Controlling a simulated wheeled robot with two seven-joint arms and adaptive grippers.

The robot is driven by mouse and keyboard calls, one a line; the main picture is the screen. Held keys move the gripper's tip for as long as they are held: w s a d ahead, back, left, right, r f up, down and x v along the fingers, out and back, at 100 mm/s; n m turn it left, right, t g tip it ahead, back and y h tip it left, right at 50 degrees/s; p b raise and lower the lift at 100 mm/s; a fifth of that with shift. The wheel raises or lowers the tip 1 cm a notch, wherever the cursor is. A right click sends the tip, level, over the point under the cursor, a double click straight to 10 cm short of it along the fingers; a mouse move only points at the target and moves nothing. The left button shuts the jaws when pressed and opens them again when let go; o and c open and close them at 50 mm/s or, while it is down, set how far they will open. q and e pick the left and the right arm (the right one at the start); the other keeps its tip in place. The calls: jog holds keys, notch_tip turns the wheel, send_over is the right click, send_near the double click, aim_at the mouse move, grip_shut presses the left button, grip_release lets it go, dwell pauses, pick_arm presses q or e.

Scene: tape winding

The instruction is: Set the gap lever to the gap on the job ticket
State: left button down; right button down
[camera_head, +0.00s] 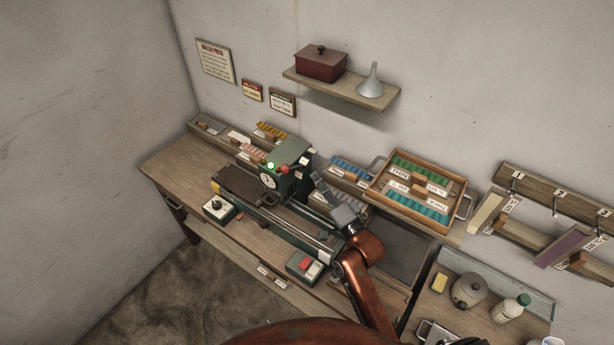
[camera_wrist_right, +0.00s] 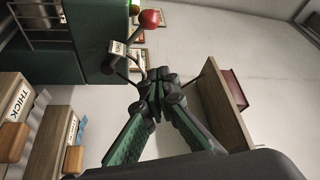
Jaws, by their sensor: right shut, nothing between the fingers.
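A green machine (camera_head: 290,165) stands on the bench, with a round dial (camera_head: 267,181) and a lit green lamp (camera_head: 270,166). A lever with a red ball knob (camera_head: 284,169) sticks out of it; the knob also shows in the right wrist view (camera_wrist_right: 149,18). A small white tag (camera_wrist_right: 118,47) hangs near the knob, its text too small to read. I cannot tell which paper is the job ticket. My right gripper (camera_head: 319,180) is shut and empty, to the right of the machine and apart from the knob; its fingertips show in the wrist view (camera_wrist_right: 152,88). My left gripper is not in view.
A wooden tray (camera_head: 462,210) of green and teal blocks stands right of my right arm. A control box with a black knob (camera_head: 218,207) and a red-button box (camera_head: 305,265) sit along the bench front. A wall shelf (camera_head: 342,88) holds a red box and funnel.

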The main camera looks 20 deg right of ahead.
jog(key=r+p, duration=0.1)
jog(key=r, duration=0.1)
send_over(295, 167)
jog(key=s+d, duration=0.1)
jog(key=d, duration=0.1)
jog(key=shift+s+f, duration=0.15)
jog(key=s+a+f, duration=0.1)
jog(key=s+a+p, duration=0.1)
jog(key=a, duration=0.1)
jog(key=shift+f, duration=0.4)
jog(key=shift+s, duration=0.1)
